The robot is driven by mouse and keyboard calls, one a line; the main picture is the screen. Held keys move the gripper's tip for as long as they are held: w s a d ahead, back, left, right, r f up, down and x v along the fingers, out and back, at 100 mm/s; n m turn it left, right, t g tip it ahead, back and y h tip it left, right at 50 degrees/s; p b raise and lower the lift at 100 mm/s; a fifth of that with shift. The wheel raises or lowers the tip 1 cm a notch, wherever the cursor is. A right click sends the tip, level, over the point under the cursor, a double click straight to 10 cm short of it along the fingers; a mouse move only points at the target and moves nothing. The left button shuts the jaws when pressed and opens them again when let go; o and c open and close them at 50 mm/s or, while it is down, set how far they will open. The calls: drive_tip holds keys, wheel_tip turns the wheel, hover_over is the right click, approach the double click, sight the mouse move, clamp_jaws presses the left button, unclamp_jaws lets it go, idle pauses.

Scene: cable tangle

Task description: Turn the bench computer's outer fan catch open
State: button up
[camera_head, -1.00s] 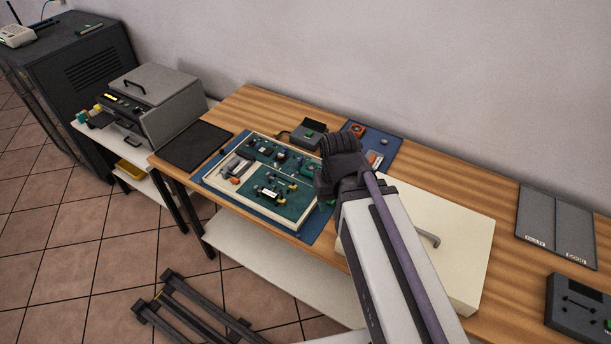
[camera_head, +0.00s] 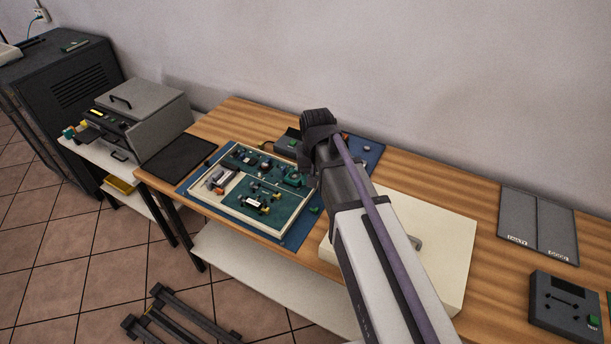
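The bench computer appears to be the open tray (camera_head: 232,207) with green boards (camera_head: 273,207), lying on a blue mat on the wooden bench. Small parts sit on the boards, but the outer fan catch is too small to pick out. My arm reaches up from the lower right, and its dark wrist end (camera_head: 321,128) is above the bench, beside the tray's right side. My gripper's fingers are hidden behind the wrist, so I cannot see whether they are open or hold anything.
A cream panel with a handle (camera_head: 449,236) lies right of the tray. Two grey pads (camera_head: 539,222) and a dark box (camera_head: 565,305) lie farther right. A black mat (camera_head: 178,158) is at the left, near a grey machine (camera_head: 150,108). A small dark box (camera_head: 287,145) stands behind the tray.

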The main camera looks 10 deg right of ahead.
drive_tip(key=w+m, duration=0.5)
drive_tip(key=w, duration=0.8)
drive_tip(key=shift+m, duration=0.8)
drive_tip(key=f+b, duration=0.3)
drive_tip(key=s+f+b, duration=0.1)
drive_tip(key=f+b, duration=0.7)
drive_tip(key=shift+s, duration=0.15)
drive_tip(key=shift+r, duration=0.1)
drive_tip(key=shift+c, duration=0.2)
drive_tip(key=c, duration=0.9)
